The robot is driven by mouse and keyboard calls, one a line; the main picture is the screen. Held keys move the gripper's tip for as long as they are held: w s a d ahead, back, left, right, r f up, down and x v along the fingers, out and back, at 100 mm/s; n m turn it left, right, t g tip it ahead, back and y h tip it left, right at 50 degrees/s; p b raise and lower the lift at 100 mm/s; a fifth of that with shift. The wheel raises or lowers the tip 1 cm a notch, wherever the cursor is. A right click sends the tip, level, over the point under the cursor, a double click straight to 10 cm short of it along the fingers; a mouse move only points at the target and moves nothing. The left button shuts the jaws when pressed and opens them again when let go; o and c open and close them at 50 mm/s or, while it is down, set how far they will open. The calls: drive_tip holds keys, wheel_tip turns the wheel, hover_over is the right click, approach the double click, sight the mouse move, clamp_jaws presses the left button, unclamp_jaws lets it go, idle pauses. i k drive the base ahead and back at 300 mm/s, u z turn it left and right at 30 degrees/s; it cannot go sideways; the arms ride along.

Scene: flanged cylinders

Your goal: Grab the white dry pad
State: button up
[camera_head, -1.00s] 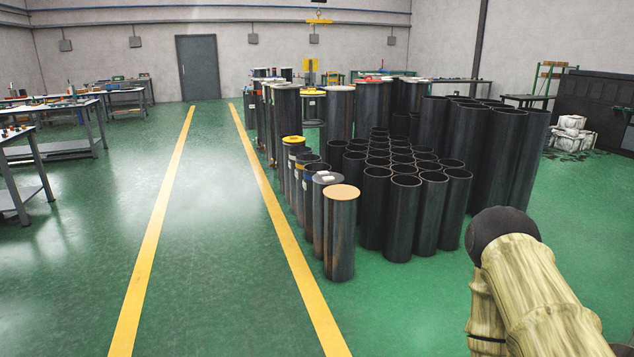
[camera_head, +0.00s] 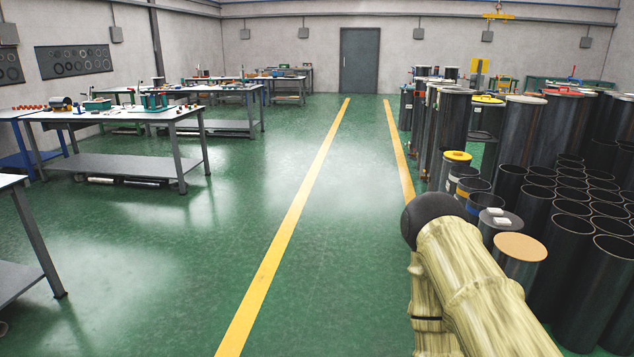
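I cannot clearly make out a white dry pad. Small white pieces (camera_head: 501,221) lie on the grey lid of a dark cylinder (camera_head: 490,237) at the right, just behind my arm; they are too small to identify. My arm, pale and streaked with a dark rounded joint, rises from the bottom right and hides part of the cylinders. My gripper is out of the picture.
Dark cylinders, several with flanged lids, crowd the right, including a tan-lidded one (camera_head: 520,247). Workbenches (camera_head: 118,116) with small items stand along the left, one (camera_head: 22,245) cut off by the near left edge. Green floor between yellow lines (camera_head: 286,228) is clear toward a grey door (camera_head: 360,60).

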sight(491, 211)
drive_tip(key=u, duration=0.4)
drive_tip(key=i, duration=1.8)
drive_tip(key=u, duration=0.25)
drive_tip(key=i, duration=1.95)
drive_tip(key=z, duration=0.7)
drive_tip(key=i, duration=1.3)
drive_tip(key=z, duration=1.85)
drive_tip(key=i, duration=0.85)
drive_tip(key=z, duration=0.55)
